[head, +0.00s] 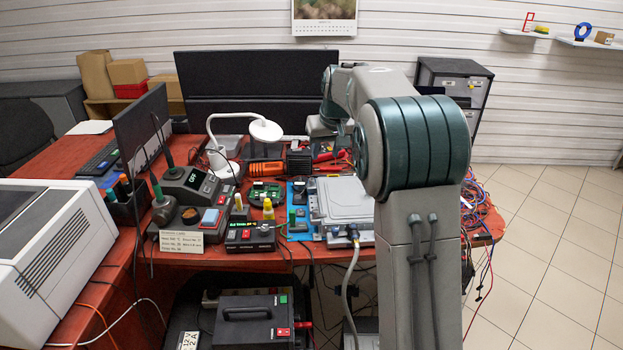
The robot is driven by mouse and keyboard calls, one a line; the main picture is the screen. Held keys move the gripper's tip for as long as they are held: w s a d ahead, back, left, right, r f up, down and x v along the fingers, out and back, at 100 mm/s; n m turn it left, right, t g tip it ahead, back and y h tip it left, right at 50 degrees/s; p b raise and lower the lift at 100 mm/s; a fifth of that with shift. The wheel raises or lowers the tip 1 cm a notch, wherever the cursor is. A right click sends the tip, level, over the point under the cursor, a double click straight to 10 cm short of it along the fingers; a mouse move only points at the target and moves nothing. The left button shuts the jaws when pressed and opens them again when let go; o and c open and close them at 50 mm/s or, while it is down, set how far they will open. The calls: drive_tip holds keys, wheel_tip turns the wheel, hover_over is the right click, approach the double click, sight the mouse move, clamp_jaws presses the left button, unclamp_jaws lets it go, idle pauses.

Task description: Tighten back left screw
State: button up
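A grey metal unit with a flat raised lid (345,197) sits near the front edge of the red workbench, left of my arm. A cable plugs into its front. Its screws are too small to make out, so the back left one cannot be told apart. My arm rises at the right and reaches over the bench. My gripper (321,141) is at the far end of it, behind and above the unit. It is small and dark against the clutter, and its fingers are not clear.
A blue mat (297,222) with small tools lies left of the unit. A green circuit board (265,193), a white lamp (264,130) and a soldering station (190,184) stand further left. Red-handled tools (329,156) lie behind. Loose wires (480,205) crowd the right end.

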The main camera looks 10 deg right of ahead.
approach(312, 179)
drive_tip(key=shift+n, duration=0.4)
drive_tip(key=x, duration=0.8)
drive_tip(key=shift+f, duration=0.2)
